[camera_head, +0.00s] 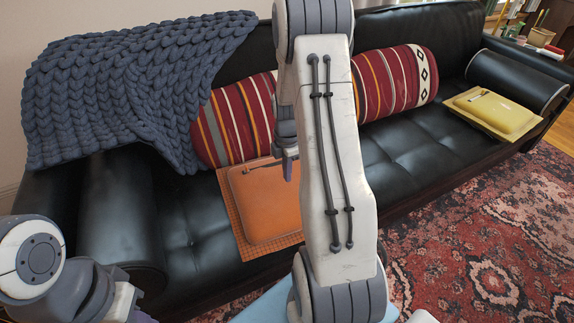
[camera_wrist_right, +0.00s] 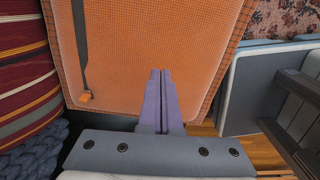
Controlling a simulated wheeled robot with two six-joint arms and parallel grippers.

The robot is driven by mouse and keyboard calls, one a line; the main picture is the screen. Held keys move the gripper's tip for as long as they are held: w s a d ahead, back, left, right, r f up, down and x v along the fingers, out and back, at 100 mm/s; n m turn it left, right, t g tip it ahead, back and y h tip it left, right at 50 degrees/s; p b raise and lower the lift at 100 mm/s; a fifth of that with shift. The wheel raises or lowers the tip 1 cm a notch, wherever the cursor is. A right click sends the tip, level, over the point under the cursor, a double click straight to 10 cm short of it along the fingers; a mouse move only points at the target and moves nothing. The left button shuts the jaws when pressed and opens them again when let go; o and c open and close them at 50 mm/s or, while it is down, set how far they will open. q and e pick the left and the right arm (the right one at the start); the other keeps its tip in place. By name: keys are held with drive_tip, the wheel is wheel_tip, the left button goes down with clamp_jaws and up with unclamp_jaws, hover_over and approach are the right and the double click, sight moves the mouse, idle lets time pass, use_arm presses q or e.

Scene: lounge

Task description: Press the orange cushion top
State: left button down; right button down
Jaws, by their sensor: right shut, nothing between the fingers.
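The orange cushion (camera_head: 267,205) lies flat on the black sofa seat, left of the middle in the head view. It has a smooth raised top, a checked border and a dark strap. My right arm hides part of its right side. My right gripper (camera_head: 288,172) is over the cushion's far right part, shut and empty. In the right wrist view the shut purple fingers (camera_wrist_right: 160,80) overlap the orange cushion (camera_wrist_right: 140,40). I cannot tell whether the tips touch it. Part of my left arm shows at lower left, but its gripper is out of view.
A striped red bolster (camera_head: 235,118) lies behind the orange cushion, with another (camera_head: 405,80) farther right. A chunky blue knit blanket (camera_head: 120,90) drapes over the sofa back and left arm. A yellow cushion (camera_head: 497,110) lies at the sofa's right end. A patterned rug (camera_head: 490,230) covers the floor.

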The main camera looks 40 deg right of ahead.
sight(287, 192)
wheel_tip(287, 192, down, 6)
drive_tip(key=shift+r+b, duration=0.2)
drive_tip(key=shift+b, duration=0.65)
drive_tip(key=shift+f, duration=1.35)
drive_tip(key=shift+s, duration=0.1)
